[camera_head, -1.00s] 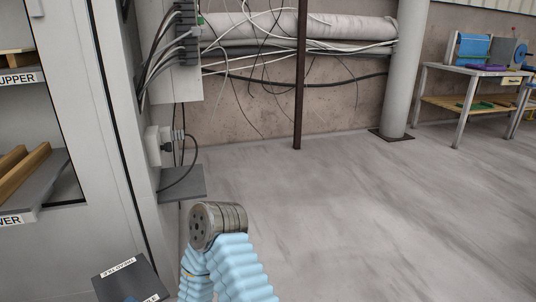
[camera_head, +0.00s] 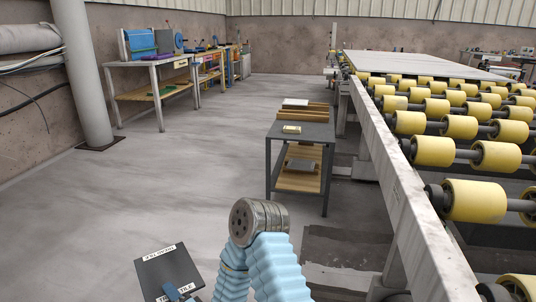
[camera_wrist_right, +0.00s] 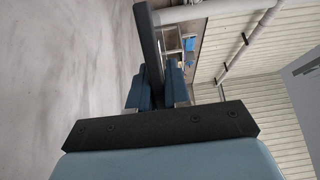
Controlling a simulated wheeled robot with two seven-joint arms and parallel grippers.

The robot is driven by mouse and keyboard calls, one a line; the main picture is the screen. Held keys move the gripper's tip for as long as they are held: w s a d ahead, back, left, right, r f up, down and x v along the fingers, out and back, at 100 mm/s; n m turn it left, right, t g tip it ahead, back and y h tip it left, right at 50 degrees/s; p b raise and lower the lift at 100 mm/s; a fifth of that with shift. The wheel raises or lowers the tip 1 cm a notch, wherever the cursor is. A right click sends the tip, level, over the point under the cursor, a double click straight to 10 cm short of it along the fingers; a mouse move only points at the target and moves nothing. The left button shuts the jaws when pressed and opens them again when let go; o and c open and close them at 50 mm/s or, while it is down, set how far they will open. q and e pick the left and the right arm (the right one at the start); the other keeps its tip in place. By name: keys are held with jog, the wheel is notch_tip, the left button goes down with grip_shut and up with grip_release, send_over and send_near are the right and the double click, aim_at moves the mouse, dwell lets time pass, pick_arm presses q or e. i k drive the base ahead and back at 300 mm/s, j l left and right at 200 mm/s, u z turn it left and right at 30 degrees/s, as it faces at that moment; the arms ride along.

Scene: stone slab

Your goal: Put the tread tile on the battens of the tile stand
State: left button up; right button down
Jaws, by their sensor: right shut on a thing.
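The tread tile (camera_head: 168,268) is a dark square plate with white labels, at the lower left of the head view, tilted. My right gripper (camera_head: 174,293) is shut on its near edge, with only a blue finger part showing. In the right wrist view the tile (camera_wrist_right: 149,45) is seen edge-on, clamped between the two blue fingers of the right gripper (camera_wrist_right: 155,88). A grey stand (camera_head: 312,132) stands on the floor ahead, well beyond the tile. Wooden battens (camera_head: 305,109) show at its far end, perhaps the tile stand's. My left gripper is out of view.
A yellowish block (camera_head: 291,130) lies on the stand's top, and a grey block (camera_head: 301,165) on its wooden lower shelf. A roller conveyor (camera_head: 410,185) with yellow rollers runs along the right. A workbench (camera_head: 158,75) stands back left. Open floor (camera_head: 190,165) lies between.

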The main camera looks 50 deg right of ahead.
aim_at(296, 112)
jog(key=i+l+z, duration=0.3)
jog(key=i, duration=0.2)
jog(key=i+l+z, duration=0.15)
jog(key=i+z, duration=0.15)
jog(key=i, duration=0.2)
jog(key=i+z, duration=0.3)
jog(key=i, duration=5.15)
jog(key=i+z, duration=0.25)
jog(key=i, duration=0.3)
jog(key=i+j+z, duration=0.25)
jog(key=i, duration=0.3)
jog(key=i+j+z, duration=0.25)
jog(key=i, duration=0.25)
jog(key=z, duration=2.35)
